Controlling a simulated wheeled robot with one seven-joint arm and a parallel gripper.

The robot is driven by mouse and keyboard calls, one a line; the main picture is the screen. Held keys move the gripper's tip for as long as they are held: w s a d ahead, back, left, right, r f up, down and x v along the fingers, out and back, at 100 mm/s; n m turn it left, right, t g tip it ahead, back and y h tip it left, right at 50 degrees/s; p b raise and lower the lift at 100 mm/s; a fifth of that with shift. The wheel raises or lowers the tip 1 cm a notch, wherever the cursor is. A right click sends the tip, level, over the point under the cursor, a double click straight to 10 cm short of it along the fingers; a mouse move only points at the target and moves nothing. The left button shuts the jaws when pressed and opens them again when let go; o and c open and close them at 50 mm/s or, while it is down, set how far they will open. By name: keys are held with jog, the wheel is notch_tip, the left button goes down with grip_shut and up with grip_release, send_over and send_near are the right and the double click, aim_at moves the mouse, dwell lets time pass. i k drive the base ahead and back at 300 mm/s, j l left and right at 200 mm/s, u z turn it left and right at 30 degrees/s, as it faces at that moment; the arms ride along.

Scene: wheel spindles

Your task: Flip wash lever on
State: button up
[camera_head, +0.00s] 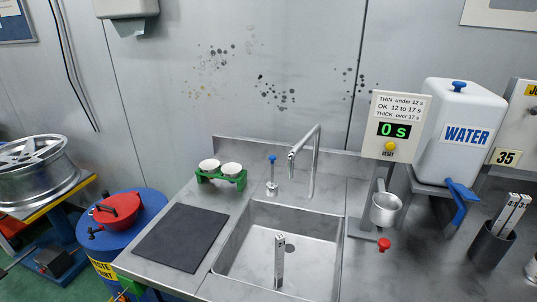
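A small upright lever with a blue knob (272,160) stands on a metal base on the counter behind the sink, left of the tap. I cannot tell whether it is the wash lever. The tall bent metal tap (314,165) reaches over the back of the steel sink (237,240); I see no water running from it. A larger blue lever (461,194) slants down from the white WATER tank (460,115) at the right. My gripper is not in view.
A metal stick (279,255) stands in the sink. A dark mat (180,238) and a green rack with two white cups (221,177) lie left. Right are a timer panel reading 0 s (394,130), a metal cup (385,209), a red knob (384,243) and a stick holder (490,245).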

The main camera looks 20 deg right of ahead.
aim_at(273, 158)
jog(key=i+j+u, duration=0.45)
jog(key=i+j, duration=0.4)
jog(key=j, duration=0.15)
